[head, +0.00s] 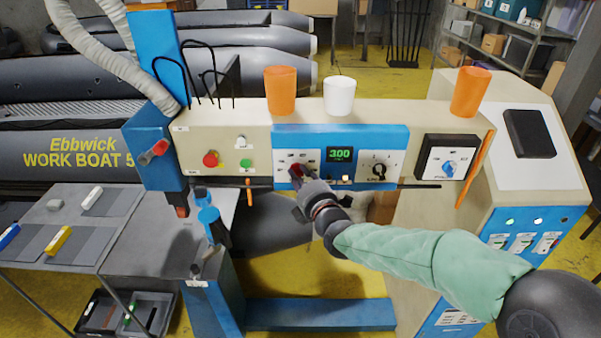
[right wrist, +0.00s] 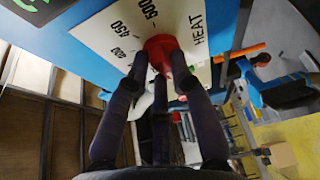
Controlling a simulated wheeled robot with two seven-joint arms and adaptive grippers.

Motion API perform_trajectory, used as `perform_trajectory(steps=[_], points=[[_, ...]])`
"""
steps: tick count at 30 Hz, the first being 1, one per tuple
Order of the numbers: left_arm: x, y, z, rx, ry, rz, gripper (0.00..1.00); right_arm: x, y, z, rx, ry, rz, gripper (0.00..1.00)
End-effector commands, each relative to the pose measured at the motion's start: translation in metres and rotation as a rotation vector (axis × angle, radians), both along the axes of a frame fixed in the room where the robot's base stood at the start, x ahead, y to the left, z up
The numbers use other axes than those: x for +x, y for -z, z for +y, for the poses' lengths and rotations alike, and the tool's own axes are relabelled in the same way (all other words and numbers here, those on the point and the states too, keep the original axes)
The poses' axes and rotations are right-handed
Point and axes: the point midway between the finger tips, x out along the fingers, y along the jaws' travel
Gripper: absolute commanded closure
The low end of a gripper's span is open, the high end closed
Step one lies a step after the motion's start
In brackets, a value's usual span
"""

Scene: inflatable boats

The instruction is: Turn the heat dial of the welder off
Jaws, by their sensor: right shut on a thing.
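The welder (head: 415,135) is a long cream machine with a blue control panel. The red heat dial (head: 296,171) sits at the left of that panel, mostly covered by my right gripper (head: 299,182). In the right wrist view the red dial (right wrist: 163,50) stands on a white plate marked HEAT, with numbers such as 450 and 500 beside it. My right gripper's dark fingers (right wrist: 170,78) are closed around the dial. A green display (head: 340,154) to the right of the dial reads 300. The dial's pointer is hidden. My left gripper is out of view.
Two orange cups (head: 281,90) (head: 470,92) and a white cup (head: 338,95) stand on top of the welder. A black knob (head: 379,170) and a blue knob (head: 450,169) are to the right. A grey table (head: 110,225) with small blocks stands at left.

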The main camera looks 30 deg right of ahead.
Motion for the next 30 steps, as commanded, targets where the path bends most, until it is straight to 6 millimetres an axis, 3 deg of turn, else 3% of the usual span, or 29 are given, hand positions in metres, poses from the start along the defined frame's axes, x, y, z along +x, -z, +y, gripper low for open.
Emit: perform_trajectory(steps=[16, 17, 19, 30], points=[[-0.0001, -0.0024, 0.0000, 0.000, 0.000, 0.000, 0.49, 0.0001, 0.0016, 0.0007, -0.021, -0.001, 0.016, 1.00], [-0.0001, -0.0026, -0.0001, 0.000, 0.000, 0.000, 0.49, 0.0001, 0.0016, 0.0007, -0.021, -0.001, 0.016, 0.71], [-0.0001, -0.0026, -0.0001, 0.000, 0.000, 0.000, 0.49, 0.0001, 0.0016, 0.0007, -0.020, -0.001, 0.015, 0.52], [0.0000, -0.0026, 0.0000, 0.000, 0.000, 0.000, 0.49, -0.0013, -0.0001, 0.0003, -0.019, 0.000, 0.012, 0.52]])
